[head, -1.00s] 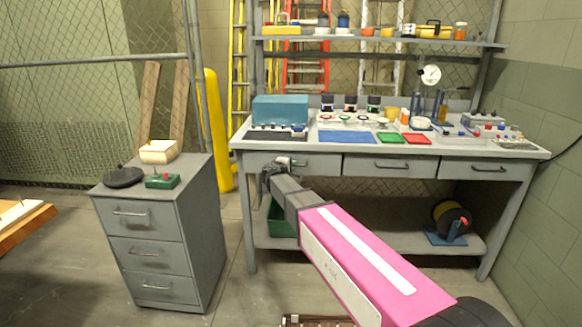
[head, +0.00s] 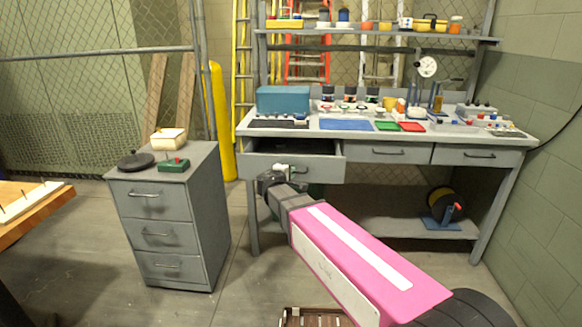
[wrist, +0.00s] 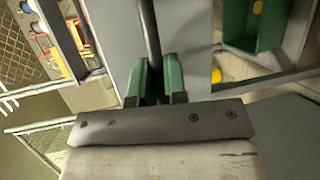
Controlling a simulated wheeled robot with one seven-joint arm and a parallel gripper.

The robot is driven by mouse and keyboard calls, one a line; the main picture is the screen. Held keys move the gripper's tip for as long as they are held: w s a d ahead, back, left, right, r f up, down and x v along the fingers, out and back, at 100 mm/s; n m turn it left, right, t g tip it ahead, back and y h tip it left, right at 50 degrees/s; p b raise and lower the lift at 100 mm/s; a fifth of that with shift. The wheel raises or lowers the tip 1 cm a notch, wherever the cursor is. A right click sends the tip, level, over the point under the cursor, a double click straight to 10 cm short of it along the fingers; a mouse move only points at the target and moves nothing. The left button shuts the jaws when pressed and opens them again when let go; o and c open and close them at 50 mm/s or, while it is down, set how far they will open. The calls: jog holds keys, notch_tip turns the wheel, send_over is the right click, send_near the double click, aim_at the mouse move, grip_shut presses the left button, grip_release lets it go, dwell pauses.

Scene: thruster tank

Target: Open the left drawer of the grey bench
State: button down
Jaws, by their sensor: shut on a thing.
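The grey bench (head: 459,141) stands ahead with drawers in a row under its top. Its left drawer (head: 329,172) is pulled partway out, and its dark inside shows behind the front panel. My gripper (head: 284,173) is at the front of this drawer. In the wrist view, the green fingers of my gripper (wrist: 154,80) are closed around the dark bar handle (wrist: 150,35) of the drawer. My own gripper partly hides the handle in the head view. The middle drawer (head: 362,154) and right drawer (head: 455,157) are shut.
A grey three-drawer cabinet (head: 207,235) stands left of the bench, with floor between them. A blue box (head: 283,100) and small parts sit on the bench top. A cable reel (head: 440,205) sits on the lower shelf. A brown crate (head: 314,318) is at the bottom.

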jog(key=shift+s, duration=1.2)
jog(key=c, duration=1.2)
grip_release()
jog(key=v, duration=1)
jog(key=shift+s+a+r, duration=0.15)
jog(key=shift+s+a, duration=0.05)
jog(key=shift+s, duration=0.15)
